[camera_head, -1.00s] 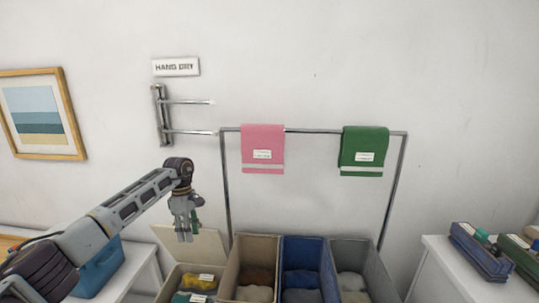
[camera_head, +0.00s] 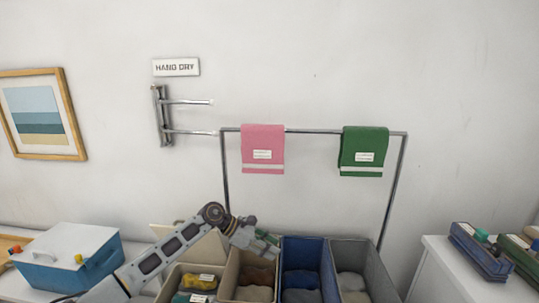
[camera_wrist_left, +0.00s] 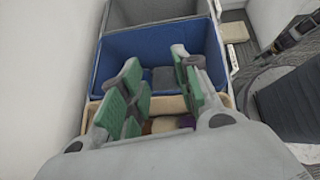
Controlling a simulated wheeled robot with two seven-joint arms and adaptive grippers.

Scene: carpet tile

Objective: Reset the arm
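My left gripper (camera_head: 268,241) is above the tan bin (camera_head: 231,272) and points right toward the blue bin (camera_head: 318,257). In the left wrist view my left gripper (camera_wrist_left: 158,88) has its green-padded fingers spread apart, with nothing between them. Under the fingers in that view are the tan bin (camera_wrist_left: 92,106) and the blue bin (camera_wrist_left: 117,51). My right gripper does not show in either view.
Beside them are a grey bin (camera_head: 371,270) and a lidded bin (camera_head: 170,283), all holding folded cloth. Pink (camera_head: 263,150) and green (camera_head: 364,151) towels hang on a rail behind. A blue cooler box (camera_head: 70,257) stands left, and a white table (camera_head: 438,276) right.

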